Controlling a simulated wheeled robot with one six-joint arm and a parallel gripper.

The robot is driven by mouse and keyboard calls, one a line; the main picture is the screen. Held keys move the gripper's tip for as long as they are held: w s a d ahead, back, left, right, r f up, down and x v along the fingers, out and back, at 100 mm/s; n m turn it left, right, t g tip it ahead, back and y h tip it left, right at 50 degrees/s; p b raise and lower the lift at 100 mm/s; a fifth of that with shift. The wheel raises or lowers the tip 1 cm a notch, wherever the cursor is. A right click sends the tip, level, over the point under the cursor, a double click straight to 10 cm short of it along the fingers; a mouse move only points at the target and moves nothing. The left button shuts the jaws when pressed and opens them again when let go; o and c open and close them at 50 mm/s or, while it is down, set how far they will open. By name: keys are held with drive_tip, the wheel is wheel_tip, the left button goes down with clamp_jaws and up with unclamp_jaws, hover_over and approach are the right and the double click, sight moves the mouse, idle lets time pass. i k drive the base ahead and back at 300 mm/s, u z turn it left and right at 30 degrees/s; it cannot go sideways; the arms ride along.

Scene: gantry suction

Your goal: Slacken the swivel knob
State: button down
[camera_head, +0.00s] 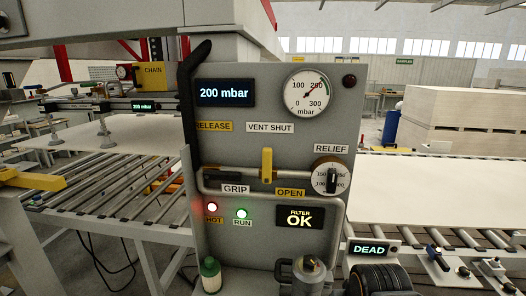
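No knob in the camera_head view is labelled swivel, so I cannot tell for certain which part is the swivel knob. A round RELIEF dial (331,178) with a black pointer knob sits at the right of the grey control panel (228,170). A dark ribbed round part (381,279) shows at the bottom edge, right of the panel; I cannot tell whether it is a knob or a hose. My gripper is not in view.
A yellow lever (267,164) stands upright on the panel above OPEN. A pressure gauge (307,93) and a 200 mbar display (225,92) sit higher. A green-capped bottle (211,276) and grey canister (306,274) stand below. A DEAD sign (369,249) and roller conveyors flank the panel.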

sight(464, 271)
drive_tip(key=z, duration=0.8)
